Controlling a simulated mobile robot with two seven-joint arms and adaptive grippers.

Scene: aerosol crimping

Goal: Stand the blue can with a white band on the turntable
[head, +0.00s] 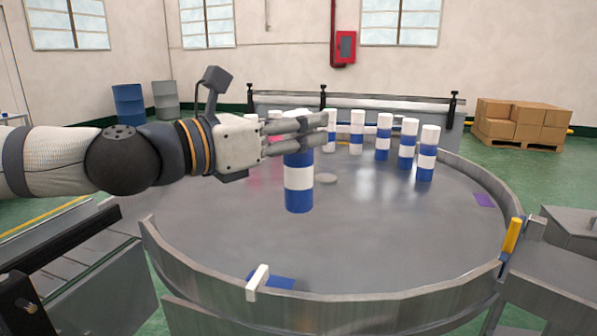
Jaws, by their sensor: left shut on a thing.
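My left gripper (312,130) comes in from the left and is shut on a blue can with a white band (299,178), near its top. The can is upright over the left middle part of the grey round turntable (400,240). I cannot tell whether its base touches the surface. My right gripper is not in view.
Several other blue and white cans (427,160) stand in a row at the turntable's back right. A raised metal rim (483,178) runs around the turntable. A yellow handle (512,235) is at the right edge.

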